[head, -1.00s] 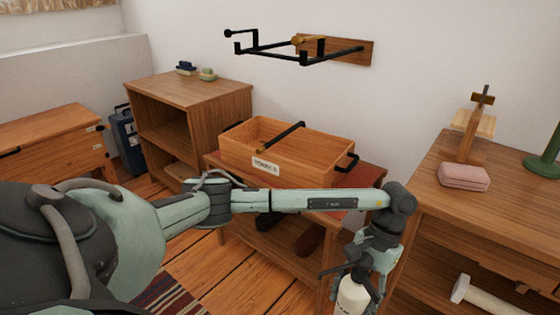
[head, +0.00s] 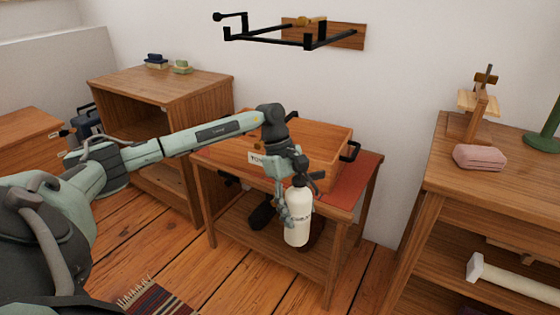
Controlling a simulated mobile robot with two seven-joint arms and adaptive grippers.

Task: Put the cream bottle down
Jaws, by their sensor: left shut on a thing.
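The cream bottle (head: 298,217) is a pale upright bottle with a dark neck and dark lettering, in the middle of the head view. My left gripper (head: 295,187) is shut on it near its upper part. The bottle shows in front of the small wooden table (head: 343,212) with a red top surface. It appears held in the air, and I see no surface touching its base. My right gripper is not in view.
A wooden box (head: 335,147) with black handles stands on the small table, with bare red surface to its right. A cabinet (head: 440,180) at right bears a pink folded bundle (head: 479,157). A black wall rack (head: 290,38) hangs above. Dark shoes (head: 263,213) lie on the lower shelf.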

